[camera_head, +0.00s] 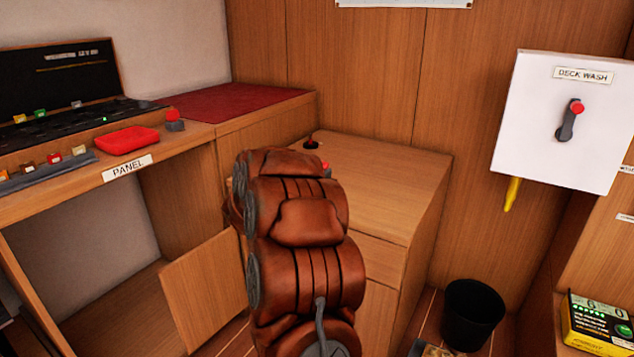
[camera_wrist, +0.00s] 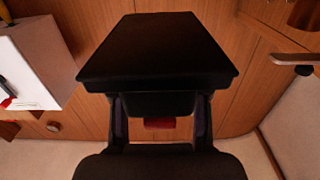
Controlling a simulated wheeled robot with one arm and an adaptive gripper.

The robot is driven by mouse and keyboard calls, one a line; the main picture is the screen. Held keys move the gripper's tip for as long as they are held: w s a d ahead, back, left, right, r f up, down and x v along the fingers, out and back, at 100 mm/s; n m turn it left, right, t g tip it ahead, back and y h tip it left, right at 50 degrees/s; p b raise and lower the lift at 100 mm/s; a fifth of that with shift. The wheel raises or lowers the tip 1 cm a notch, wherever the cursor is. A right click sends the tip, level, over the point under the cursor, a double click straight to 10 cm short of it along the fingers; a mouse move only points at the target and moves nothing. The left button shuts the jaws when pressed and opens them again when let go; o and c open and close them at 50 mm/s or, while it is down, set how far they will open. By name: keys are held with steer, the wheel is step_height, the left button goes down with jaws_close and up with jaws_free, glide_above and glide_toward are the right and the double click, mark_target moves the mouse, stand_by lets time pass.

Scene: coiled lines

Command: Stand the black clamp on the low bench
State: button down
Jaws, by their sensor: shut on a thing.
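A large black block-shaped thing, which looks like the black clamp (camera_wrist: 158,50), fills the middle of the wrist view. My gripper (camera_wrist: 160,108) is shut on it, with a dark finger at each side of its near end. A small dark red patch shows between the fingers. The low wooden unit behind the arm seems to be the low bench (camera_head: 395,170). Its right part is bare, and the arm covers part of its left side.
The panel desk (camera_head: 185,140) with a red tray (camera_head: 127,140) is at left. A white deck wash box (camera_head: 560,120) hangs on the right wall. A black bin (camera_head: 472,315) stands on the floor.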

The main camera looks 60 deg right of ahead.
steer(key=shift+w+d, duration=0.85)
steer(key=shift+d, duration=0.25)
steer(key=shift+f+b, duration=0.35)
steer(key=shift+f, duration=1.3)
steer(key=c, duration=0.6)
jaws_free()
steer(key=shift+f, duration=0.2)
steer(key=shift+f+b, duration=0.15)
steer(key=shift+b, duration=0.5)
steer(key=shift+a, duration=0.15)
steer(key=a, duration=0.2)
steer(key=a+p, duration=0.1)
steer(key=a, duration=0.1)
steer(key=a+p, duration=0.1)
steer(key=a, duration=0.1)
steer(key=shift+w, duration=0.35)
steer(key=shift+a, duration=0.8)
